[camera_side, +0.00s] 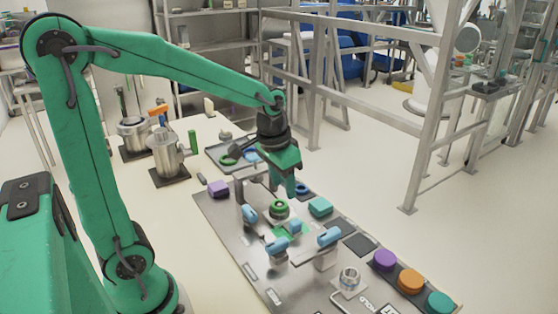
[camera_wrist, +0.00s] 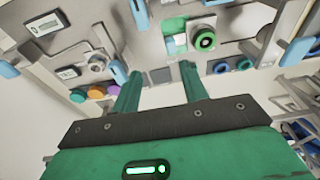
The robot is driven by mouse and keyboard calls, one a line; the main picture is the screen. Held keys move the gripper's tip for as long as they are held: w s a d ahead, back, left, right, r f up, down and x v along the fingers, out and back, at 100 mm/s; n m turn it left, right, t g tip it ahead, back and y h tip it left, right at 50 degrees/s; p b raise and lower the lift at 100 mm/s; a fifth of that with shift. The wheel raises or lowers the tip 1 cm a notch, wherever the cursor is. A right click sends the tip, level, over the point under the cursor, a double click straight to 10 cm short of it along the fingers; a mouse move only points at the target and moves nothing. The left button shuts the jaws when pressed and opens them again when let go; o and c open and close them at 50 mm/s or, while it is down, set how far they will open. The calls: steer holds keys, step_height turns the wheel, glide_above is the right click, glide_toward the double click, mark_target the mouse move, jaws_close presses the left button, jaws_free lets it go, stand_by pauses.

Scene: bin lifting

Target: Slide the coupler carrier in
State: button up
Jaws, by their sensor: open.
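A round green coupler-like part with a dark centre (camera_side: 279,208) sits on the grey metal work plate (camera_side: 225,219); I take it for the coupler on its carrier. A bright green patch (camera_side: 287,233) lies just in front of it. In the wrist view the green ring (camera_wrist: 203,40) shows beyond my right finger, beside the bright green patch (camera_wrist: 176,43). My gripper (camera_side: 290,188) hangs just above and behind the ring, pointing down. In the wrist view my gripper (camera_wrist: 155,70) has its two green fingers apart, with nothing between them. The carrier's lower part is hard to make out.
Blue-handled clamps (camera_side: 277,246), (camera_side: 329,237) and (camera_side: 250,214) stand around the green part. A teal block (camera_side: 320,206) is to its right. Purple (camera_side: 385,260), orange (camera_side: 410,280) and teal (camera_side: 440,301) round knobs line the right edge. A grey tray (camera_side: 222,153) lies behind.

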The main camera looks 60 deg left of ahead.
steer(key=g, duration=0.2)
glide_above(296, 221)
step_height(296, 221, down, 9)
steer(key=shift+s+r, duration=0.1)
steer(key=shift+f, duration=3.9)
jaws_close()
